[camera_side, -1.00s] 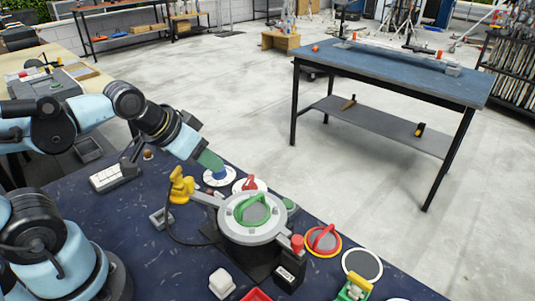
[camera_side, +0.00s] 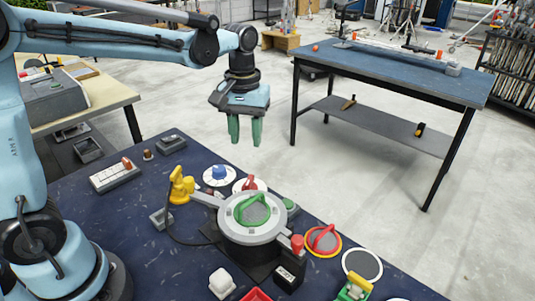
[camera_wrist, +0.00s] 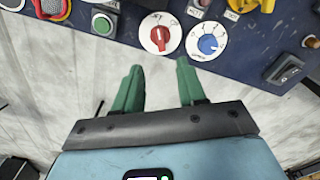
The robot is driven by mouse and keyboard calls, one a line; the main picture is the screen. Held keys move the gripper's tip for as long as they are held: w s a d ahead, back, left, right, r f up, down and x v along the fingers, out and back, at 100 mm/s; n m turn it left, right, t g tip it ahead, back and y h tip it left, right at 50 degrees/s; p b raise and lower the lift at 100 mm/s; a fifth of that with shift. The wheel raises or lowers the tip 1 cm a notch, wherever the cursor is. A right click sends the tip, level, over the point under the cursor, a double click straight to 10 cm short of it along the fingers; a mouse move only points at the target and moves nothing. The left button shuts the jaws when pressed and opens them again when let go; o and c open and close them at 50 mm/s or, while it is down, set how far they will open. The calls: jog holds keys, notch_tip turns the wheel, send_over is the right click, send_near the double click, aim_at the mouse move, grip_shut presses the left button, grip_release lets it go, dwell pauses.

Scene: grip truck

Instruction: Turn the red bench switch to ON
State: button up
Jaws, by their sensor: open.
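A red knob on a round white dial (camera_side: 250,185) sits near the far edge of the dark blue bench. In the wrist view the red knob (camera_wrist: 160,35) is at the top centre, its pointer roughly up and down; the dial lettering is too small to read surely. My gripper (camera_side: 245,130) hangs above and beyond the bench's far edge, green fingers down, open and empty. In the wrist view the open fingers (camera_wrist: 158,70) point toward the red dial, apart from it.
A blue knob on a white dial (camera_side: 219,174) sits close left of the red dial. A grey round fixture with a green handle (camera_side: 252,210) and a yellow part (camera_side: 181,186) stand in front. A blue-topped table (camera_side: 400,70) stands behind across open floor.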

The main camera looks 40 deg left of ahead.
aim_at(249, 180)
notch_tip(249, 180, down, 12)
jog(key=shift+f, duration=0.1)
dwell(0.6)
grip_shut()
